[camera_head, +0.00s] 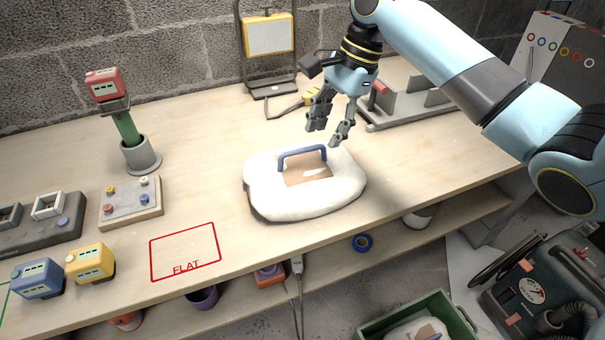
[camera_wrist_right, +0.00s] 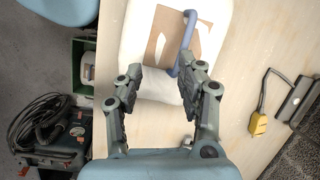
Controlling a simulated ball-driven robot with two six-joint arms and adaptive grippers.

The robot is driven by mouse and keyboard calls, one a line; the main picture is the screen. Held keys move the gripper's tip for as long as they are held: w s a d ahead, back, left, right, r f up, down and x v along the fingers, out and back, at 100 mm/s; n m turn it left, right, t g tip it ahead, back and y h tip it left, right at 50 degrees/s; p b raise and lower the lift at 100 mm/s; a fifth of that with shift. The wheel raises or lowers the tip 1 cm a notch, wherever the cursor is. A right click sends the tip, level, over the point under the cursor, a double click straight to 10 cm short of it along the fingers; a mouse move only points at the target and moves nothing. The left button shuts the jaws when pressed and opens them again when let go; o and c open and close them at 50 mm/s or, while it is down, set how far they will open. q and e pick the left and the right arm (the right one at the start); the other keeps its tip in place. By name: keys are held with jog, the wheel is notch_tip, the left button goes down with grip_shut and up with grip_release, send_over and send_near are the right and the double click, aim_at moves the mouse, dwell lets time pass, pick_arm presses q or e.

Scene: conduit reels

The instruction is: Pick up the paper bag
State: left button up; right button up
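The paper bag (camera_head: 265,195) is a plump white bag with a brown patch and a blue handle (camera_head: 302,152) on top. It lies on the wooden bench near its front edge. It also shows at the top of the right wrist view (camera_wrist_right: 134,45), with its handle (camera_wrist_right: 186,42) upright. My right gripper (camera_head: 326,131) is above the bench, just behind and to the right of the handle. Its fingers are apart with nothing between them; the right wrist view (camera_wrist_right: 162,84) shows the same gap. My left gripper is not in view.
A red outline marked FLAT (camera_head: 186,252) lies left of the bag on clear bench. Blue (camera_head: 37,279) and yellow (camera_head: 90,262) blocks stand farther left. A work lamp (camera_head: 268,36) and grey rack (camera_head: 410,108) stand behind. A green crate (camera_head: 452,312) is on the floor.

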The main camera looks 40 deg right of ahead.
aim_at(305, 148)
jog(key=w+d+r+m, duration=0.2)
jog(key=w+r+m, duration=0.1)
jog(key=shift+y, duration=0.4)
jog(key=shift+w+f+m, duration=0.2)
jog(key=shift+f+m, duration=0.05)
jog(key=shift+m, duration=0.15)
jog(key=x, duration=0.5)
jog(key=shift+a+r, duration=0.1)
jog(key=x, duration=0.2)
jog(key=b+x, duration=0.1)
jog(key=x, duration=0.2)
jog(key=shift+s+a, duration=0.15)
jog(key=shift+a, duration=0.1)
jog(key=shift+d+r, duration=0.1)
grip_shut()
